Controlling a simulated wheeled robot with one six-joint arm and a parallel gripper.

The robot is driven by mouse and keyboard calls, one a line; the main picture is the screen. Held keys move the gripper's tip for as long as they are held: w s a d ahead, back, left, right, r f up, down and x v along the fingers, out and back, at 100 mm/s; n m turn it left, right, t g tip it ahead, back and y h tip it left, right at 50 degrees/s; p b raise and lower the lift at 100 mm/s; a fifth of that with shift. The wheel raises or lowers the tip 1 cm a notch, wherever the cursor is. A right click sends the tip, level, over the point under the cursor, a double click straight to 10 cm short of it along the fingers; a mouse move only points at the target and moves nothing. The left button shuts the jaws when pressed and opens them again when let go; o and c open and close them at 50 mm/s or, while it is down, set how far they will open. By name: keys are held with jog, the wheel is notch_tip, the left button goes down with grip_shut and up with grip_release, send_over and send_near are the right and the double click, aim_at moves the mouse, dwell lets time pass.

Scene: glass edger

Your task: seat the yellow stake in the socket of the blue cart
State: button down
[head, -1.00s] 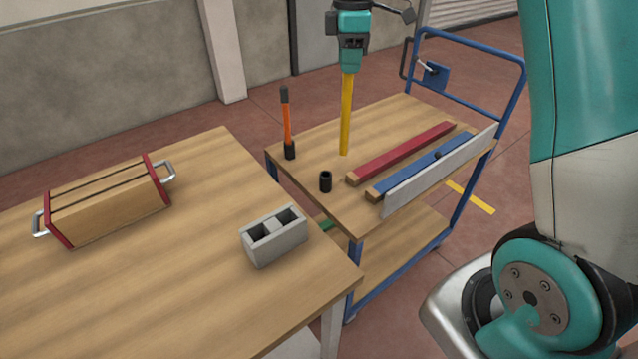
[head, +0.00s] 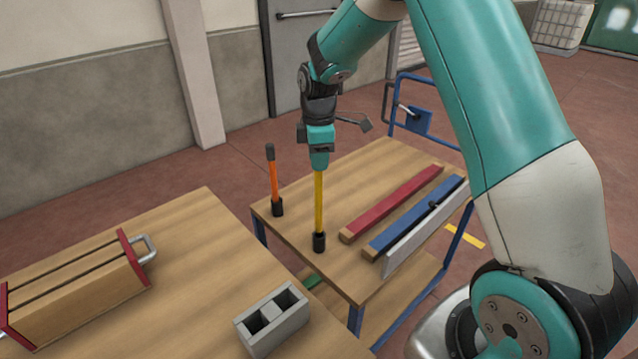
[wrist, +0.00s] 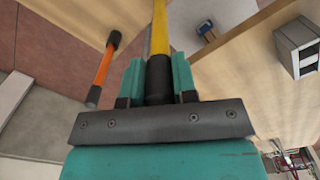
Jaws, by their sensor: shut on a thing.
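The yellow stake (head: 319,203) hangs upright from my gripper (head: 319,163), whose jaws are shut on its dark upper end. In the head view its lower end meets the mouth of the black socket (head: 319,243) on the top deck of the blue cart (head: 372,163). I cannot tell how deep the end sits inside. In the wrist view the stake (wrist: 160,30) runs away between the teal fingers of my gripper (wrist: 157,78); its lower end and the socket are not seen there.
An orange stake (head: 274,180) stands in another black socket behind and left. A grey block (head: 272,319) and a wooden case (head: 75,295) rest on the near table.

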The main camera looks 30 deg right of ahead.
aim_at(319, 184)
notch_tip(319, 184, down, 8)
jog(key=shift+r+p, duration=0.25)
jog(key=shift+p, duration=0.2)
jog(key=shift+f, duration=0.15)
jog(key=c, duration=0.9)
grip_release()
